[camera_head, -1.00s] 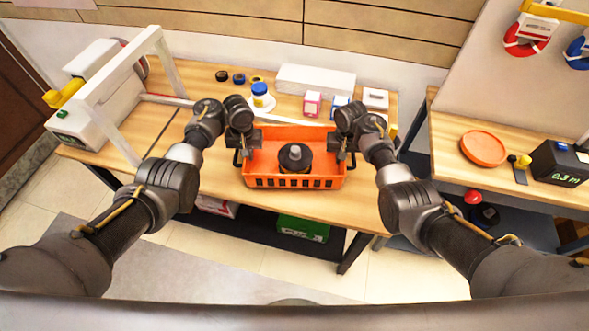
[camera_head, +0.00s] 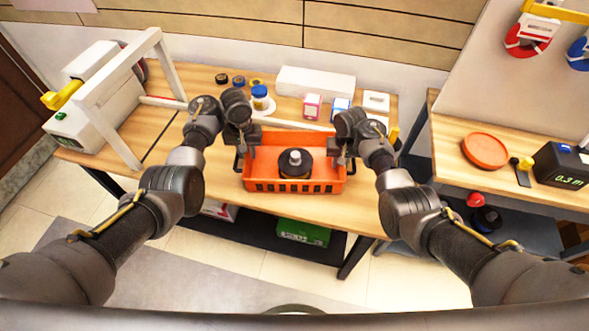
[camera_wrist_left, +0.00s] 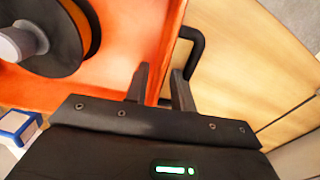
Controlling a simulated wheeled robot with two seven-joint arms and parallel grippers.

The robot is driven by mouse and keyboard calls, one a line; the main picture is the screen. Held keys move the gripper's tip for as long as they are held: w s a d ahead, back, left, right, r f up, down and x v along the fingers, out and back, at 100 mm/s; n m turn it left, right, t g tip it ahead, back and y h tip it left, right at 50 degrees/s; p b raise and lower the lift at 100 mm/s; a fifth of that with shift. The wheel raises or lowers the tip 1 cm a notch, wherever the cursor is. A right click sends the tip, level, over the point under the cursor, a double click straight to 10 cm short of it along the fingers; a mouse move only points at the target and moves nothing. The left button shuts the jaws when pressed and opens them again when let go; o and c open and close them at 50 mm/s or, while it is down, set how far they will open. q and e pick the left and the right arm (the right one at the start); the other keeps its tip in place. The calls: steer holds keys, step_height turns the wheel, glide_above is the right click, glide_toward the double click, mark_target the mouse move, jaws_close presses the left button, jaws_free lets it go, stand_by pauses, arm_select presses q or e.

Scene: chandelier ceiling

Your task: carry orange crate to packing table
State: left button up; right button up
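The orange crate (camera_head: 318,186) sits on the wooden table near its front edge, with a black spool-like object (camera_head: 295,163) inside. It also shows in the left wrist view (camera_wrist_left: 115,35), with a black handle (camera_wrist_left: 198,48) on its side. My left gripper (camera_head: 246,158) is at the crate's left side. In the left wrist view its fingers (camera_wrist_left: 161,80) are apart, one over the crate's inside and one beside the handle; no firm contact shows. My right gripper (camera_head: 343,158) is at the right side, by that handle, its fingers seeming apart.
A second table (camera_head: 450,150) at right holds an orange dish (camera_head: 484,150).

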arm_select(q)
steer(key=shift+r, duration=1.8)
arm_select(e)
step_height(320, 180, up, 12)
steer(key=shift+r, duration=0.1)
